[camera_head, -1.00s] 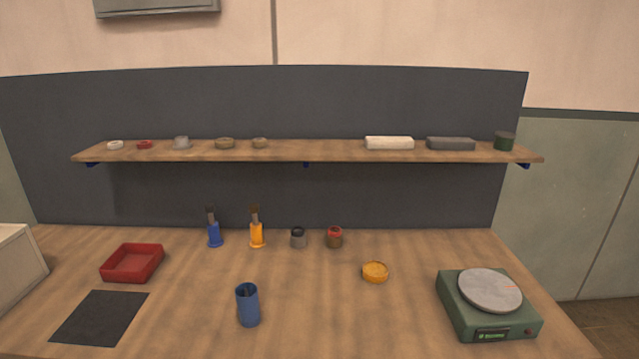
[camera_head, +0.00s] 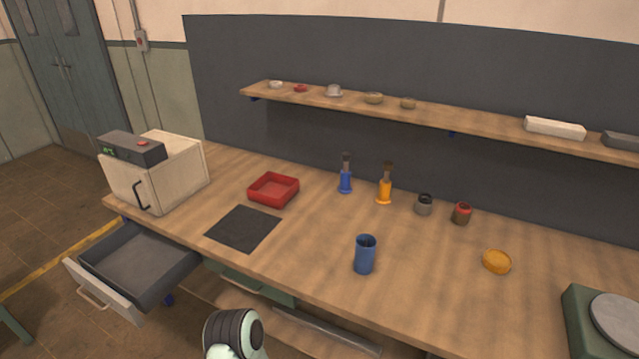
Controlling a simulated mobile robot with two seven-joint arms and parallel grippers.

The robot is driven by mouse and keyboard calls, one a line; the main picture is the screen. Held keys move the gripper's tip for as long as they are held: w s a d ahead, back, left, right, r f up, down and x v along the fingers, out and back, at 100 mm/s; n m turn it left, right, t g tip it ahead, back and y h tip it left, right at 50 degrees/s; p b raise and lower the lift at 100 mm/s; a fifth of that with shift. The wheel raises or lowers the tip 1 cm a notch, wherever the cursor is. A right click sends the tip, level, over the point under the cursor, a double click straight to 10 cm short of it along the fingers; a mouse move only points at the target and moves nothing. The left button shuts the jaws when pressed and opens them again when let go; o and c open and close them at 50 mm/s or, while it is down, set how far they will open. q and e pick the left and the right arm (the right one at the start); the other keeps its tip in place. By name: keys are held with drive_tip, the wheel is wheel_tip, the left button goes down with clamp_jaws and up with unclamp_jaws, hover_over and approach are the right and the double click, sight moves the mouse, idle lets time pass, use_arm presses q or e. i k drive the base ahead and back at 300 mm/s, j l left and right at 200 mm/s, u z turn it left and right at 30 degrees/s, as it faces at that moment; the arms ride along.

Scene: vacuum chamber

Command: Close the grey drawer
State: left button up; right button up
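The grey drawer (camera_head: 106,289) is pulled out from under the left end of the wooden table. Its tray is dark grey and looks empty inside. Its front panel is light grey with a pale bar handle (camera_head: 92,298) on the outer face. A rounded white and dark part of my own arm shows at the bottom centre, to the right of the drawer and apart from it. Neither of my grippers is in view.
A cream box with a black handle (camera_head: 158,175) stands on the table above the drawer. A green drawer front (camera_head: 249,285) lies under the table edge to the right. A red tray (camera_head: 273,189) and blue cup (camera_head: 365,254) stand on the table.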

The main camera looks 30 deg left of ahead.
sight(134, 266)
drive_tip(key=u, duration=2.4)
